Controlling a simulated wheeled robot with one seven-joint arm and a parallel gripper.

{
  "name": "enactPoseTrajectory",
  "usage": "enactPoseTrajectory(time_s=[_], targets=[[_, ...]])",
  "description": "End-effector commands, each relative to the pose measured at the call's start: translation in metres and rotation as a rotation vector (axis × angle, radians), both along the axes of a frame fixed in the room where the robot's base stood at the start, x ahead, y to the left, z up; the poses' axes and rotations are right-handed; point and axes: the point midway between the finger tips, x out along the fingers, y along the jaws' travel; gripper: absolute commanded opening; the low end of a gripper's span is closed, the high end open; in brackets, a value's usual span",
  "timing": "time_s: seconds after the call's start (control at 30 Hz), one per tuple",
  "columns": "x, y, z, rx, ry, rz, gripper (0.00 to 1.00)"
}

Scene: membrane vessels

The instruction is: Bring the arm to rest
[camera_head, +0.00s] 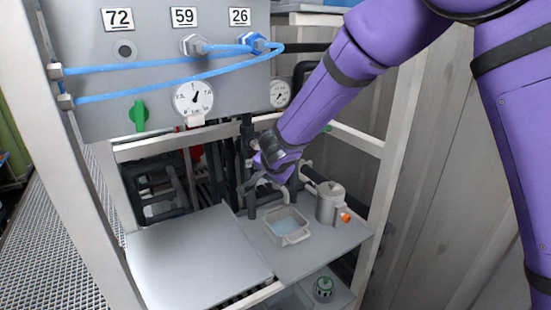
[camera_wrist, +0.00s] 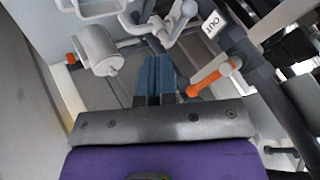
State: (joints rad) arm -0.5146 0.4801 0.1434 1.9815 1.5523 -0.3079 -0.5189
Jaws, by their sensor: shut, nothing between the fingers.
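My purple arm (camera_head: 318,102) reaches down from the upper right in the head view. My gripper (camera_head: 262,181) is at its end, in front of the pipes and above the back of the shelf. In the wrist view my gripper (camera_wrist: 154,72) shows its blue-grey fingers together, with nothing seen between them. The fingers point toward the pipework, between a grey cylindrical vessel (camera_wrist: 98,48) on the left and an orange-handled valve (camera_wrist: 212,78) on the right. I cannot tell whether the fingertips touch anything.
A frame post (camera_head: 378,190) rises to the right. The panel (camera_head: 140,45) with gauges and blue hoses (camera_head: 150,92) is at upper left.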

Motion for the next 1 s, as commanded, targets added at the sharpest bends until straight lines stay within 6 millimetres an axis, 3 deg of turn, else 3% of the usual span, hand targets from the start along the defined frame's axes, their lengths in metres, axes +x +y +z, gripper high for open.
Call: enactPoseTrajectory(time_s=[0.27,0.5,0.7,1.0], targets=[[-0.013,-0.05,0.098,0.066,-0.102,0.16,0.0],[-0.057,-0.104,0.166,0.056,-0.144,0.311,0.0],[-0.109,-0.154,0.201,-0.001,-0.136,0.41,0.0],[-0.203,-0.233,0.221,-0.154,-0.056,0.488,0.0]])
